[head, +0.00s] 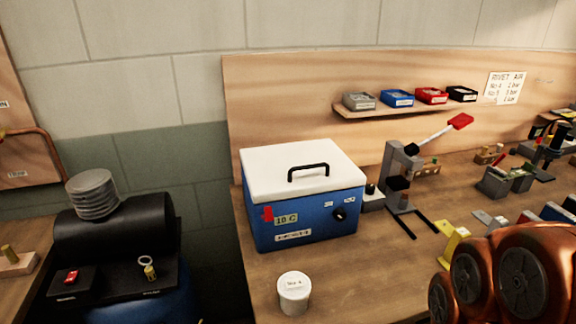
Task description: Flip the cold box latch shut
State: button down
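The cold box (300,205) is blue with a white lid (275,172) and a black handle on top. It stands on the wooden bench near its left end, and its lid looks closed. A small red latch (268,213) sits on the front face near the left edge, just under the lid. From here I cannot tell whether the latch is flipped shut. A display reading about 10 C and a black knob are on the same face. Part of my orange arm shows at the lower right. My gripper is not in view.
A white labelled tub (294,294) stands in front of the cold box. A press with a red-handled lever (398,180) is close on its right. Shelf bins (397,98) hang behind. A black tank (115,240) is at the left, across a gap. Yellow and grey brackets lie at the right.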

aim_at(268, 216)
jog(key=z, duration=0.05)
jog(key=k, duration=0.65)
jog(key=u, duration=0.75)
jog(key=i, duration=0.5)
